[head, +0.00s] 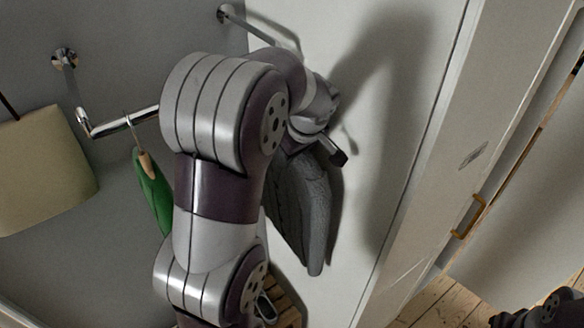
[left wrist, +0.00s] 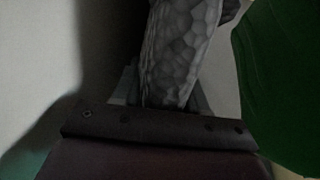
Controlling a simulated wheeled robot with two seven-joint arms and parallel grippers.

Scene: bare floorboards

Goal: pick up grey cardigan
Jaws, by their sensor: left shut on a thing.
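The grey cardigan (head: 309,215) hangs down from my left gripper (head: 328,148), close to the pale panel at the right of the rail. My left gripper is shut on its upper part. In the left wrist view, the cardigan's grey patterned cloth (left wrist: 180,50) runs between the fingers. My left arm covers part of the cardigan and the rail in the head view. My right gripper is not in view.
A green garment (head: 152,190) hangs on a chrome rail (head: 127,123) at the left and shows close by in the left wrist view (left wrist: 285,80). A beige item (head: 42,168) hangs further left. A white panel edge (head: 432,160) stands right; floorboards (head: 432,303) show below.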

